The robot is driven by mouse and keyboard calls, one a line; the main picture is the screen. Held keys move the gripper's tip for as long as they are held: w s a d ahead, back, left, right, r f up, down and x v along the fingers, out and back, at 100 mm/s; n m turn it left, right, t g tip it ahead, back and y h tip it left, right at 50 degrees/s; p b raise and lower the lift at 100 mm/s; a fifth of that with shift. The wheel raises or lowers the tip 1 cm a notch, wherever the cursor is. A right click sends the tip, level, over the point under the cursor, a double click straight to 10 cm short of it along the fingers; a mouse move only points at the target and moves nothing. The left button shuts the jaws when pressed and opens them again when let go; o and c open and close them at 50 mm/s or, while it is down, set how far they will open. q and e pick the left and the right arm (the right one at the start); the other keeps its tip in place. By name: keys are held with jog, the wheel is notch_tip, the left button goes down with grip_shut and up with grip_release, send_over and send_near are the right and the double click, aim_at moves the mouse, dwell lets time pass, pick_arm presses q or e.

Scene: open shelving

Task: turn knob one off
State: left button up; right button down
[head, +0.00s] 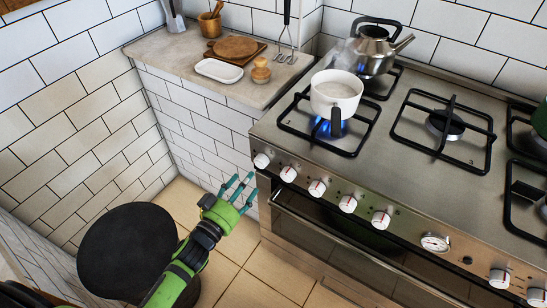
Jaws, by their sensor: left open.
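The stove front carries a row of white knobs with red marks; no label shows which is knob one. The leftmost knob (262,160) is at the stove's front left corner, with a second knob (288,174) just right of it. A blue flame (324,126) burns under the white pot (336,92) on the front left burner. Another flame shows under the metal kettle (373,50) behind it. My green left gripper (238,190) is open and empty, its fingers spread left of and below the leftmost knob, apparently apart from it. My right gripper is out of view.
The oven handle (340,240) runs below the knobs. The pot's dark handle (336,118) points toward the front edge. A counter (180,53) with boards and a white dish adjoins the stove. A dark round top (125,250) stands at lower left.

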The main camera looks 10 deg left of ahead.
aim_at(259, 165)
pick_arm(q)
jog(key=shift+r+x, duration=0.15)
jog(key=shift+x, duration=1.55)
jog(key=shift+r+x, duration=0.2)
jog(key=shift+x, duration=1.5)
